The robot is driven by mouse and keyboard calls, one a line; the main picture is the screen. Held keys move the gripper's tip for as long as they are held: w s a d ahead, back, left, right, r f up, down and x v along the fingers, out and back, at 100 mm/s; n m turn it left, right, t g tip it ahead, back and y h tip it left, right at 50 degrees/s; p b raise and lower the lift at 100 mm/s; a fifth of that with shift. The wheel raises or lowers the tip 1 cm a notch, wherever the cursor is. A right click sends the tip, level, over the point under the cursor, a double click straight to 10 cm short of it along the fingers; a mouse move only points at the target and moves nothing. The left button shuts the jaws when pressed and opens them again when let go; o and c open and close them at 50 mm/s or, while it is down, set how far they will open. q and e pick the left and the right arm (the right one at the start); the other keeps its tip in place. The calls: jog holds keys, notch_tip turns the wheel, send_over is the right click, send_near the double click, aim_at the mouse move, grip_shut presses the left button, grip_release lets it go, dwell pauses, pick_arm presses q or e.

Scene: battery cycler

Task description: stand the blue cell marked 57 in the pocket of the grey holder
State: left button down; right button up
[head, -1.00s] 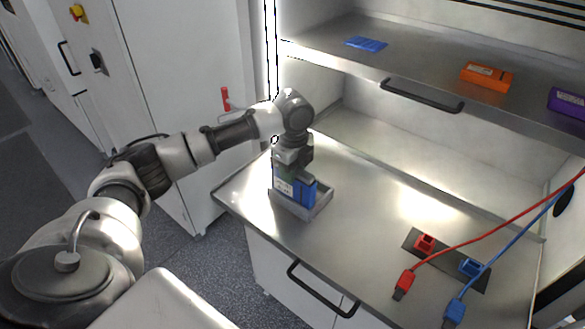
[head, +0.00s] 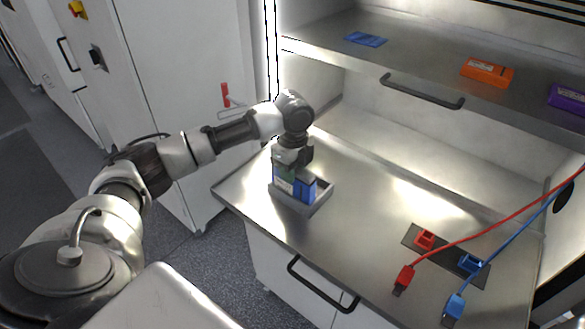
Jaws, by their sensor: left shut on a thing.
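The blue cell (head: 306,189) stands upright at the grey holder (head: 312,208), with its lower end behind the holder's near wall. A white label shows to its left, but its number is too small to read. My left gripper (head: 290,168) points down and is shut on the blue cell from above. Whether the cell rests on the pocket floor is hidden. My right gripper is not in view.
The holder sits near the left edge of the steel bench (head: 350,220). A dark plate with red (head: 424,239) and blue (head: 471,264) connectors and cables lies at right. A shelf above bears a blue flat item (head: 366,39), an orange box (head: 487,73) and a purple box (head: 569,97).

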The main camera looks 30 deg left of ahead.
pick_arm(q)
jog(key=shift+f, duration=0.2)
dwell(0.5)
jog(key=c, duration=0.8)
grip_release()
notch_tip(320, 180, up, 10)
jog(key=b, duration=0.3)
jog(key=shift+r, duration=0.4)
